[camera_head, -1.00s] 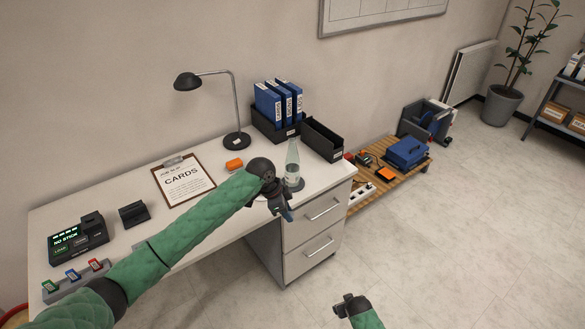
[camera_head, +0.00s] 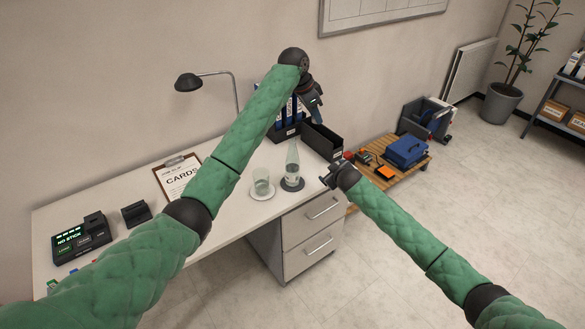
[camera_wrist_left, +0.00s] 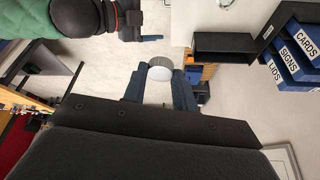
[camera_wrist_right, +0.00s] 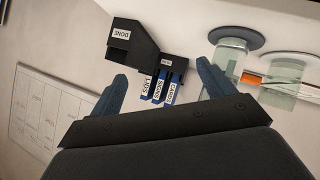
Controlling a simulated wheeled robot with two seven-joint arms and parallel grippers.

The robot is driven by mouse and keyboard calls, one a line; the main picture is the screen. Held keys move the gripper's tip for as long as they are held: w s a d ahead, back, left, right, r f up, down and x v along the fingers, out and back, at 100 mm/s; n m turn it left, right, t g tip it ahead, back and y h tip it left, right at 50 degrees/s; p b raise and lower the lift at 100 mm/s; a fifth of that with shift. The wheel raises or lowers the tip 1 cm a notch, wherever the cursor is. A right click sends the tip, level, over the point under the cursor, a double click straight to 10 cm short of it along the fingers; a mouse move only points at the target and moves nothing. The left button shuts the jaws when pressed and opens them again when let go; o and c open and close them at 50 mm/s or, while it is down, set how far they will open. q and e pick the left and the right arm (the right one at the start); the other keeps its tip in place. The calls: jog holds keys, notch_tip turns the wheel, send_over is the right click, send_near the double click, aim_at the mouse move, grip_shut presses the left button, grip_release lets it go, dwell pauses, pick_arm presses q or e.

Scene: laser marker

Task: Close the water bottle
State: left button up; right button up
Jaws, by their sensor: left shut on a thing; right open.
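The clear glass water bottle (camera_head: 292,163) stands upright on a dark round coaster (camera_head: 284,187) near the desk's right end. It shows upside down in the right wrist view (camera_wrist_right: 229,60). No lid can be made out on its top. My left gripper (camera_head: 314,98) is raised above and behind the bottle, in front of the binders. In the left wrist view it is shut on a small round grey-white lid-like piece (camera_wrist_left: 160,70). My right gripper (camera_head: 327,179) is open and empty, just right of the bottle and apart from it.
A drinking glass (camera_head: 262,183) stands on a white coaster left of the bottle. Blue binders (camera_wrist_right: 162,88) in a dark bin and an empty black bin (camera_head: 322,141) stand behind. A lamp (camera_head: 190,82) and clipboard (camera_head: 172,180) are further left.

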notch_tip(320, 180, up, 4)
jog(key=w+a+n+y, duration=0.1)
jog(key=w+a, duration=0.1)
pick_arm(q)
jog(key=w+a+f+n+t+y, duration=0.2)
jog(key=w+a+f+n, duration=0.2)
jog(key=w+a+n, duration=0.2)
jog(key=shift+w+a+f+n, duration=0.2)
jog(key=shift+a+n, duration=0.5)
jog(key=shift+n, duration=0.5)
pick_arm(e)
jog(key=m+y, duration=0.3)
jog(key=y, duration=0.2)
send_near(292, 164)
jog(key=shift+w+d+f, duration=0.6)
jog(key=shift+w+d, duration=0.05)
jog(key=shift+w, duration=0.1)
jog(key=shift+g, duration=0.3)
jog(key=x, duration=1.2)
jog(key=shift+w, duration=0.1)
jog(key=c, duration=1.5)
pick_arm(q)
jog(key=shift+f, duration=2.45)
pick_arm(e)
jog(key=shift+o, duration=0.2)
